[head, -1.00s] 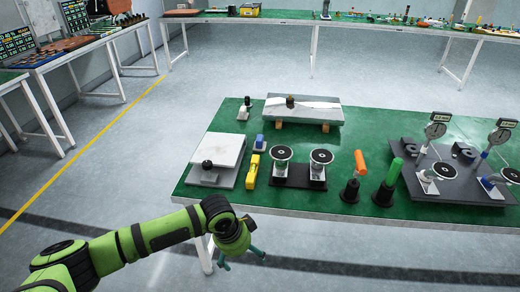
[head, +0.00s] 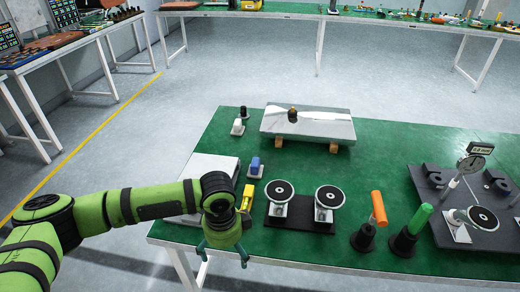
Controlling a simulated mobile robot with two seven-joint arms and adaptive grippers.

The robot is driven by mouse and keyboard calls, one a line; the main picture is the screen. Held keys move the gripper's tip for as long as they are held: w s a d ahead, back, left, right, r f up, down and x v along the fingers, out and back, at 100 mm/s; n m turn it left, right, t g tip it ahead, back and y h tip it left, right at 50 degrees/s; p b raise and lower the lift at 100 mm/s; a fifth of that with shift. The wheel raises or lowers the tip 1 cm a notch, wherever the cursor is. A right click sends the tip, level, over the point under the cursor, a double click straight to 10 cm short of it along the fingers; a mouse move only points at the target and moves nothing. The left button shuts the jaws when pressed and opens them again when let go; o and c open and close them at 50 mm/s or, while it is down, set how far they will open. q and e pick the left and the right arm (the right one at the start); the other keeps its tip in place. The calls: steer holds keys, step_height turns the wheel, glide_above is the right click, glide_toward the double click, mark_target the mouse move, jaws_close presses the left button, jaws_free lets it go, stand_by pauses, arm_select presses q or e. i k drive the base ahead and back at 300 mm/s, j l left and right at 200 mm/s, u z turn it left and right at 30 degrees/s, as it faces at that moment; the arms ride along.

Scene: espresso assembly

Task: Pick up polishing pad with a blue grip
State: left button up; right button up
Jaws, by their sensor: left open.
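The polishing pad with a blue grip (head: 255,167) is a small block on the green table, to the right of a pale flat plate and behind a yellow item. My left gripper (head: 223,257) hangs fingers-down at the table's front edge, open and empty. It is nearer to me than the pad and a little to its left, apart from it. My left wrist hides part of the pale plate (head: 200,165). My right gripper is not in view.
The yellow item (head: 246,200) stands between my gripper and the pad. Two black-topped round stands (head: 279,191) are to the right on a dark base. Behind are small black-topped pieces (head: 238,127) and a raised pale slab (head: 308,124). Orange and green handles (head: 378,208) stand farther right.

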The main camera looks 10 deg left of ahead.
mark_target(256, 170)
steer(key=i, duration=1.25)
